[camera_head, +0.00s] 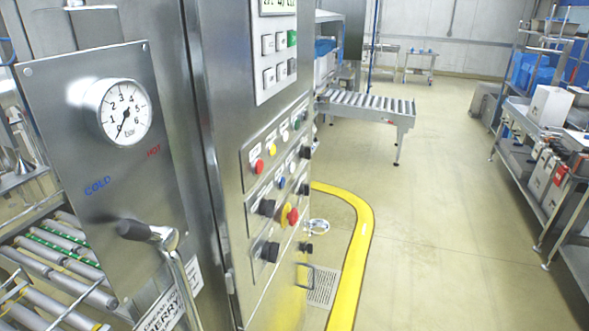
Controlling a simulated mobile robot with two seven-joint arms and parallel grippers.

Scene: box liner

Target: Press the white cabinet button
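The steel cabinet (222,120) stands left of centre, its control panel facing right and seen at a steep angle. Neither of my grippers is in view.
A yellow and red emergency knob (292,216) and black knobs (269,251) stick out lower on the panel. A gauge plate with a lever (150,232) stands at the left. A yellow floor rail (353,265) curves beside the cabinet. Open floor (450,210) lies right, before shelving (540,150).

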